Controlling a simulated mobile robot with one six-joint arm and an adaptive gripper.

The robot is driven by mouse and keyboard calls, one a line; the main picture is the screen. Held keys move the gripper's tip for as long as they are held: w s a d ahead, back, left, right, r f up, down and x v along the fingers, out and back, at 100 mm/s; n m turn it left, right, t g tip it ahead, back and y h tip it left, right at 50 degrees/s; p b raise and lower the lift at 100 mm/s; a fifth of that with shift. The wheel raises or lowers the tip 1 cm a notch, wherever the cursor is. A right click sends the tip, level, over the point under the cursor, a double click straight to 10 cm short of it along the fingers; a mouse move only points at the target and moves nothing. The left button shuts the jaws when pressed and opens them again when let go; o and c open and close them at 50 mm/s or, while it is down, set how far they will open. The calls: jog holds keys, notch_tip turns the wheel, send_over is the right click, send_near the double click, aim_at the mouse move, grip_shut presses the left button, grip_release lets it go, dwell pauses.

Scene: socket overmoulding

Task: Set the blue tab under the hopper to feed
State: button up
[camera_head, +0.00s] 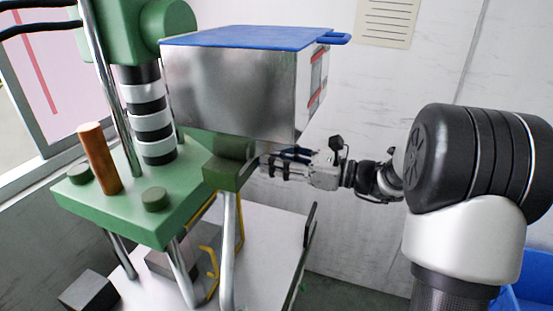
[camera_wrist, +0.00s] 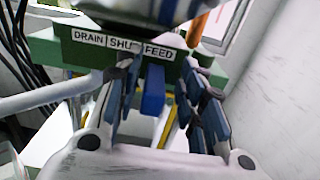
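The blue tab (camera_wrist: 153,92) shows in the wrist view, hanging below a green block labelled DRAIN, SHUT, FEED (camera_wrist: 122,45). It appears below the left part of the word FEED; perspective makes its exact setting hard to tell. My gripper (camera_wrist: 158,82) is open, with blue-padded fingers on either side of the tab and visible gaps between. In the head view my gripper (camera_head: 287,163) reaches in from the right under the metal hopper (camera_head: 228,88), beside the green press. The tab is hidden there.
A green press plate (camera_head: 140,205) with a copper-coloured handle (camera_head: 99,158) stands left. A pale table (camera_head: 275,240) lies below, and a blue bin (camera_head: 535,280) is at lower right.

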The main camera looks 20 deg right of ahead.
jog(key=v, duration=1.2)
dwell(0.3)
jog(key=s+a+f+n+g+h, duration=0.2)
jog(key=s+a+n+g+h, duration=0.15)
jog(key=s+a+n, duration=0.35)
jog(key=s+a+f+n+g+h, duration=0.2)
jog(key=s+a+n+g, duration=0.4)
jog(key=a, duration=0.4)
jog(key=s+d+f+n+t+h, duration=0.3)
jog(key=s+d+n+h, duration=0.2)
jog(key=s+n+h, duration=0.4)
jog(key=s+n, duration=0.2)
jog(key=n, duration=0.1)
jog(key=shift+s+f+t, duration=0.2)
jog(key=shift+s+t, duration=0.15)
